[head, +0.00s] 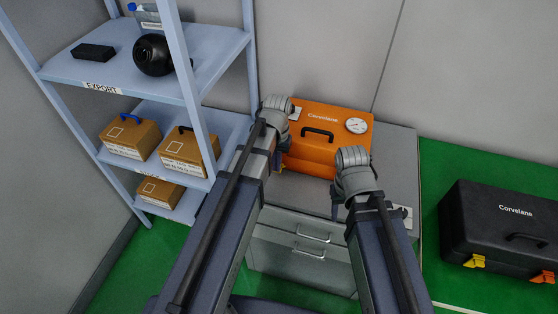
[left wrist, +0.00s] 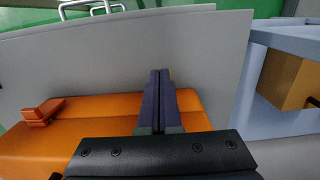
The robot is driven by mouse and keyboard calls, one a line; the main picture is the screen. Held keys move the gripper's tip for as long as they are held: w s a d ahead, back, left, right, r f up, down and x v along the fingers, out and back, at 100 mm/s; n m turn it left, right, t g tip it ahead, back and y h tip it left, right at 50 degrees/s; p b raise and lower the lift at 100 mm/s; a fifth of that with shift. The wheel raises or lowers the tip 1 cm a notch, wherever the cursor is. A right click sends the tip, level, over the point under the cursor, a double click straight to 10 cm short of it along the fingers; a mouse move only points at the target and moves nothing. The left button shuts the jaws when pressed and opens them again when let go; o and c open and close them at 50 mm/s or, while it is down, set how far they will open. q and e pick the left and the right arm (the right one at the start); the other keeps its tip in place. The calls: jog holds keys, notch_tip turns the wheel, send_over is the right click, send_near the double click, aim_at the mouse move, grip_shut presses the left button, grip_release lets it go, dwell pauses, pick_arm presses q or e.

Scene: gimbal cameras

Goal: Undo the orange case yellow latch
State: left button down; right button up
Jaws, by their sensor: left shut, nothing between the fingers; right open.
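The orange case (head: 316,157) stands shut on the grey cabinet, with a black handle and a round white gauge on it. It also shows in the left wrist view (left wrist: 100,110), with an orange latch (left wrist: 42,112) on its front. My left gripper (head: 277,162) is shut and empty at the case's left front. In the left wrist view its closed fingers (left wrist: 160,78) reach to the case's front edge. My right gripper (head: 337,205) is open, in front of the case's right side.
The grey cabinet (head: 290,200) has drawers with metal handles below the case. A blue shelf unit (head: 215,60) with cardboard boxes stands close on the left. A black case (head: 490,225) with yellow and orange latches is at the right, beside green floor.

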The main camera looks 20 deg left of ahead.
pick_arm(q)
jog(key=shift+w+d+r+t+p, duration=0.1)
jog(key=shift+w+r+t+p, duration=0.2)
jog(key=shift+w, duration=0.35)
jog(key=shift+w+r+t+p, duration=0.1)
jog(key=shift+w+r+p, duration=0.2)
jog(key=shift+w+r, duration=0.25)
jog(key=shift+w+r+p, duration=0.35)
jog(key=shift+r+p, duration=0.25)
jog(key=shift+p, duration=0.35)
jog(key=shift+r+p, duration=0.35)
jog(key=shift+s+r+p, duration=0.35)
jog(key=shift+r+p, duration=0.3)
jog(key=shift+r, duration=0.05)
jog(key=shift+r+p, duration=0.45)
jog(key=shift+s, duration=0.15)
jog(key=s+d+m+y, duration=0.1)
jog(key=s+d+m, duration=0.2)
jog(key=s+d, duration=0.7)
jog(key=s, duration=0.3)
jog(key=shift+s+d, duration=0.15)
jog(key=shift+s, duration=0.1)
